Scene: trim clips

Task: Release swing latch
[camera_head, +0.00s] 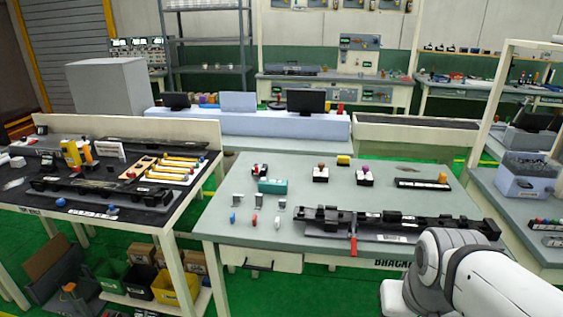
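A long black fixture (400,218) with several raised blocks lies along the front right of the grey table (330,195). A small red upright lever (353,243) stands at the fixture's front left and reaches the table's front edge. It may be the swing latch, but it is too small to tell its position. My white arm comes in at the lower right, in front of the fixture's right end. My gripper is not visible.
Small metal clips and coloured pieces (253,219) lie left of the fixture. A teal block (272,186), dark holders with knobs (320,173) and a black strip (422,183) stand farther back. The table's middle is mostly clear. A grey bin (528,178) stands on the right-hand bench.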

